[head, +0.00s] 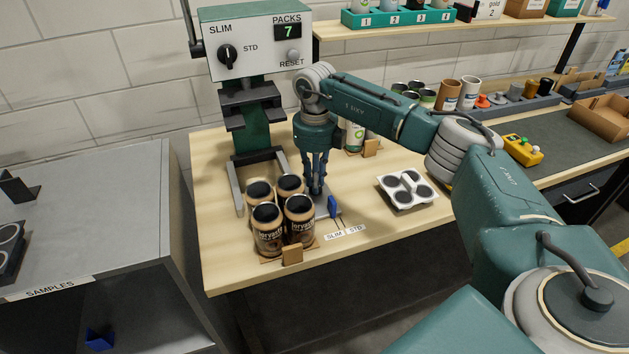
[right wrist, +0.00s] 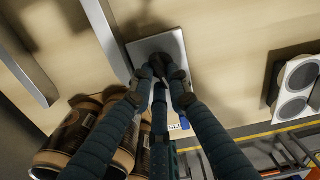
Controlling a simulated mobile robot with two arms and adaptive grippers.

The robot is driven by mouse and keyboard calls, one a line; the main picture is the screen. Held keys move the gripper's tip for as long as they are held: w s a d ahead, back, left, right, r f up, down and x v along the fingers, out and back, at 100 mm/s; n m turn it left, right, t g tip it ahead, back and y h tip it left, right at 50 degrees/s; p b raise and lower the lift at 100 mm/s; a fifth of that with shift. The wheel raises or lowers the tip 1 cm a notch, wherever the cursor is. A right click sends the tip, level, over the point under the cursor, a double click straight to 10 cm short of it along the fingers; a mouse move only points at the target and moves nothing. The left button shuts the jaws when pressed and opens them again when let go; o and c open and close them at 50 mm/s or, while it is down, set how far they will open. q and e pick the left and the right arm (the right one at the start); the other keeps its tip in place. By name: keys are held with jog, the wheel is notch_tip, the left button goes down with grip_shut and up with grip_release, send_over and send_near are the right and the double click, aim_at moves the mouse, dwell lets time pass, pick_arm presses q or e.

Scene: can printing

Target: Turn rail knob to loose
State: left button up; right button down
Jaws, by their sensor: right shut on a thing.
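The rail knob (right wrist: 158,64) is dark and sits on a small grey plate (right wrist: 150,48) in the right wrist view. My right gripper (right wrist: 160,76) points down at it with its fingers closed around it. In the head view my right gripper (head: 316,188) is low over the table, beside the cans, and its fingers hide most of the knob. A blue piece (head: 333,207) stands at the plate's right edge, with a SLIM/STD label (head: 345,232) in front of it. The knob's turned position cannot be made out. My left gripper is not in view.
Several brown cans (head: 284,213) stand close left of the gripper. The press (head: 254,42) with its PACKS display rises behind. A white can carrier (head: 407,189) lies to the right. A grey SAMPLES cabinet (head: 100,210) is at left.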

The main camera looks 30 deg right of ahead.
jog(key=shift+n, duration=0.7)
jog(key=c, duration=1.7)
grip_release()
jog(key=shift+o, duration=0.2)
notch_tip(320, 180, up, 12)
jog(key=shift+r, duration=0.1)
